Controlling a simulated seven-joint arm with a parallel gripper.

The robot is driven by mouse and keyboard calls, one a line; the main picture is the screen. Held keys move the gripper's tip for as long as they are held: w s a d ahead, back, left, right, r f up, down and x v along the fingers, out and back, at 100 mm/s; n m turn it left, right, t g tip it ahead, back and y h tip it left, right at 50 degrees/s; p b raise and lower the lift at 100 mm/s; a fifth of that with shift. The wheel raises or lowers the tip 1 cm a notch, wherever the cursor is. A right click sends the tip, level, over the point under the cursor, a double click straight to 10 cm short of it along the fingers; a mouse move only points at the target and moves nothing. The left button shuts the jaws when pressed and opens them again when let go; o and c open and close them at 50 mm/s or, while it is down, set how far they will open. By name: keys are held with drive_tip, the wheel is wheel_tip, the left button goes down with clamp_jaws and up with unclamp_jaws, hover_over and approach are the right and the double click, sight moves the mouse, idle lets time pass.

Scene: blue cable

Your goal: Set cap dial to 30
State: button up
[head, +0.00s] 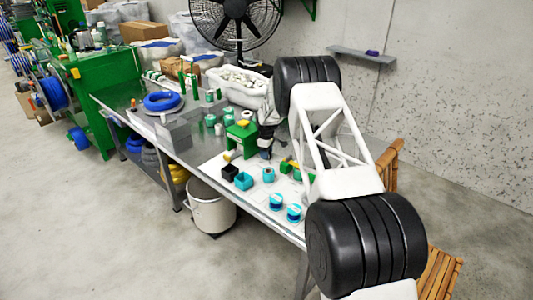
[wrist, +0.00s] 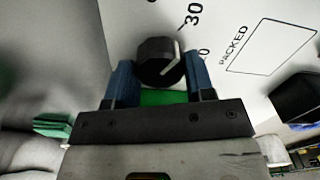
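The cap dial (wrist: 160,62) is a round black knob with a white pointer line on its right side, in the wrist view. The pointer slants to the upper right, between the printed "30" (wrist: 193,15) and a lower mark ending in "0" (wrist: 204,53), whose first digit is hidden. My gripper (wrist: 161,72) has one blue finger on each side of the dial. The fingers are very close to its sides, but I cannot tell whether they touch it. In the head view my gripper (head: 265,153) is low over the bench beside a green stand (head: 242,137); the dial is not clear there.
A white sheet with a "PACKED" box (wrist: 270,45) lies beside the dial.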

drive_tip(key=o, duration=0.4)
drive_tip(key=shift+c, duration=0.2)
drive_tip(key=shift+r, duration=0.1)
wheel_tip(320, 180, up, 7)
drive_tip(key=shift+f, duration=0.1)
drive_tip(key=shift+r, duration=0.45)
